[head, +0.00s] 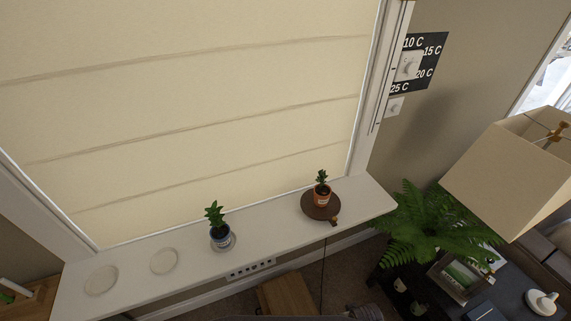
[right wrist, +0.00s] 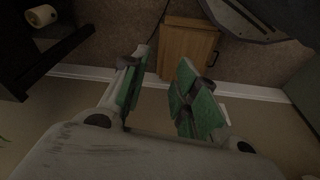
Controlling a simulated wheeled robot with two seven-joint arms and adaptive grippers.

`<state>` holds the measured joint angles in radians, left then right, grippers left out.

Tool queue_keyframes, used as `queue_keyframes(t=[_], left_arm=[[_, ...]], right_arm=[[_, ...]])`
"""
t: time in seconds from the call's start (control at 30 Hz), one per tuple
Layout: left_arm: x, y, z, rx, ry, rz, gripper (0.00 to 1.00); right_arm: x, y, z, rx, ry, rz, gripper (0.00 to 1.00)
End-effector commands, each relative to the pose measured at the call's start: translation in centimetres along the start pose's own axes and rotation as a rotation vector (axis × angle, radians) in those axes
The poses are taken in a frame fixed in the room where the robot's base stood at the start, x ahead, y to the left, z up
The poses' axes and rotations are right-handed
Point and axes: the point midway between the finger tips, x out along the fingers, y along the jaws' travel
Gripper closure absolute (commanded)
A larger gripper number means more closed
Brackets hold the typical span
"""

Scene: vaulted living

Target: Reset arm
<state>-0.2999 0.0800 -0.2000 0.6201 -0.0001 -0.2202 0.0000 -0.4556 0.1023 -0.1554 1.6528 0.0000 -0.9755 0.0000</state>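My right gripper (right wrist: 158,85) shows in the right wrist view, with its two green-padded fingers spread apart and nothing between them. It is open and empty, above the floor, with a small wooden cabinet (right wrist: 187,52) beyond the fingertips. In the head view a small grey piece at the bottom edge may be part of my right arm; no fingers show there. My left gripper is not in view.
A white sill (head: 140,285) carries a plant in a blue-white pot (head: 222,240), a plant in an orange pot (head: 322,197) on a brown round board (head: 318,211), and two pale discs (head: 101,280). A fern (head: 430,225) and lamp shade (head: 512,172) stand right.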

Motion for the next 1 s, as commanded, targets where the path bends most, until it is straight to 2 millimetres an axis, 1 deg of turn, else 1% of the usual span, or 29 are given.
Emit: queue_keyframes(t=[0.03,0.1,0.4,0.7,1.0], left_arm=[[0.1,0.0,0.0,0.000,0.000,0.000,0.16],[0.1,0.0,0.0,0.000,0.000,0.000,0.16],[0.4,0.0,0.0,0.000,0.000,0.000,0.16],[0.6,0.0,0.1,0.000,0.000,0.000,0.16],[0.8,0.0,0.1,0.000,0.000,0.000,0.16]], right_arm=[[1.0,-0.1,0.7,-0.001,-0.006,-0.001,0.71],[2.1,-0.1,1.4,-0.001,-0.010,-0.001,0.71],[6.6,-0.3,5.2,-0.006,-0.029,-0.004,0.71],[10.6,-0.6,9.4,-0.010,-0.049,-0.006,0.71],[13.8,-0.7,14.0,-0.015,-0.068,-0.008,0.71]])
